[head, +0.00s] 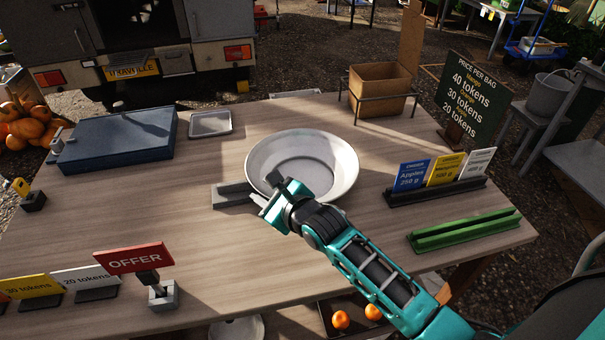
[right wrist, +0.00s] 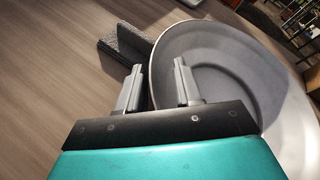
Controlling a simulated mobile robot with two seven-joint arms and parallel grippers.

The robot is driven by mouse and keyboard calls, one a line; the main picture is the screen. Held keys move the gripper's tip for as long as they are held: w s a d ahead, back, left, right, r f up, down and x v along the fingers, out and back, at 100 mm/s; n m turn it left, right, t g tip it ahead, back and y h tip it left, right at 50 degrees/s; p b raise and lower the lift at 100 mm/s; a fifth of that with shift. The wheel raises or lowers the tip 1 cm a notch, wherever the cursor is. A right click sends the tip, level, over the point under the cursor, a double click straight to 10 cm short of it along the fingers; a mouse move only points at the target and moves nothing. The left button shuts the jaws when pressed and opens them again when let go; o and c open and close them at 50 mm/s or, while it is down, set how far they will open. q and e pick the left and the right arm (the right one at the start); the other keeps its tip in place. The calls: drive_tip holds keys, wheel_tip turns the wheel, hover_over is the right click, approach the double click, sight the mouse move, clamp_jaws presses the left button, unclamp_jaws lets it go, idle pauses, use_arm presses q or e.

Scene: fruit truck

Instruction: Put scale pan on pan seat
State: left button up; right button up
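The scale pan (head: 302,163), a wide shallow silver-grey dish, is at the middle of the wooden table. My right gripper (head: 268,196) is at its near left rim. In the right wrist view, the gripper (right wrist: 158,82) is open, with one finger outside the pan (right wrist: 228,85) and the other over its inside. The rim runs between the fingers, with no clear grip on it. A grey slotted block (head: 231,195) lies just left of the pan; it also shows in the right wrist view (right wrist: 122,45). I cannot make out the pan seat for sure. My left gripper is out of view.
A blue flat box (head: 118,138) and a small metal tray (head: 210,123) are at the back left. A brown carton (head: 380,88) stands behind the pan. The table's left middle is clear.

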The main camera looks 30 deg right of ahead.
clamp_jaws()
drive_tip(key=shift+r, duration=0.1)
idle(0.5)
